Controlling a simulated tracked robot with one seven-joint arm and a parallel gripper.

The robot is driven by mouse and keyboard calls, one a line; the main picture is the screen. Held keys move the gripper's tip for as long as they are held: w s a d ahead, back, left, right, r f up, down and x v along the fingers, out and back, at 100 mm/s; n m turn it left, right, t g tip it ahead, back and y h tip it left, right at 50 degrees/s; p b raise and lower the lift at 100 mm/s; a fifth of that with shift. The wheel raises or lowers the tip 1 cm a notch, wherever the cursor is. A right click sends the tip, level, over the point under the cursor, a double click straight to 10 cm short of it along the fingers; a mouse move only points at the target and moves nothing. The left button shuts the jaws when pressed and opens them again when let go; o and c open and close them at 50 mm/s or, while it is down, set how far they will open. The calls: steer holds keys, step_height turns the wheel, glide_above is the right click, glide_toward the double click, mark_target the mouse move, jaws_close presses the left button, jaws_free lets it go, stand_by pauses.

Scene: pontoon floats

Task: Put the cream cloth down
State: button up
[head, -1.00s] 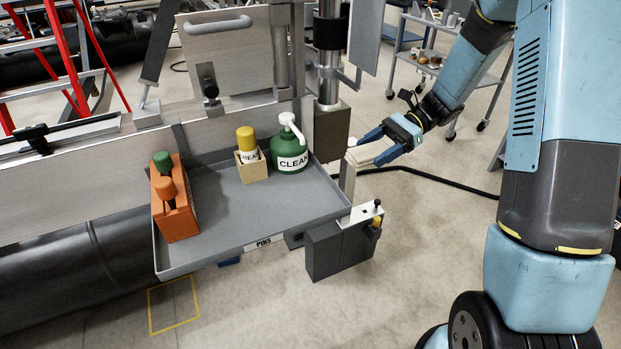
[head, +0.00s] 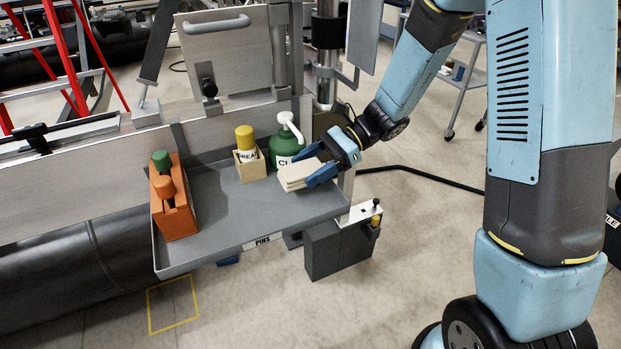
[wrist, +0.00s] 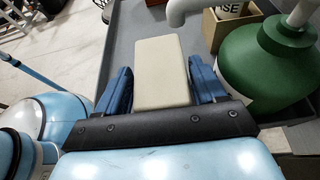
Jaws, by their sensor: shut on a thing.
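The cream cloth (head: 300,175) is a folded, flat block in the head view, over the right end of the grey tray (head: 228,215). My gripper (head: 315,163) is shut on it, with one blue finger on each side. In the wrist view the cloth (wrist: 161,72) lies between the two fingers of my gripper (wrist: 160,88), with the tray (wrist: 125,45) beneath and beyond it. I cannot tell whether the cloth touches the tray floor.
A green bottle (head: 283,150) marked CLEAN stands close behind the cloth, right of it in the wrist view. A yellow-capped container in a small box (head: 250,167) is beside it. An orange caddy (head: 177,212) stands at the tray's left end. The tray's middle is clear.

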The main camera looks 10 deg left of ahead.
steer(key=shift+f, duration=1.8)
steer(key=o, duration=1)
steer(key=v, duration=1.2)
steer(key=shift+r, duration=0.1)
steer(key=s+d+r+n+t+h, duration=0.4)
steer(key=s+d+r, duration=0.2)
steer(key=s+d+r+n+t+h, duration=0.3)
steer(key=s+d+r+n+t, duration=0.1)
steer(key=s+d+r, duration=0.1)
steer(key=s+d+r+n+t+h, duration=0.3)
steer(key=s+d+r, duration=0.3)
steer(key=d+r, duration=0.2)
steer(key=shift+s+d+n+t+h, duration=0.4)
steer(key=shift+d+t+h, duration=0.25)
steer(key=shift+t+h, duration=0.15)
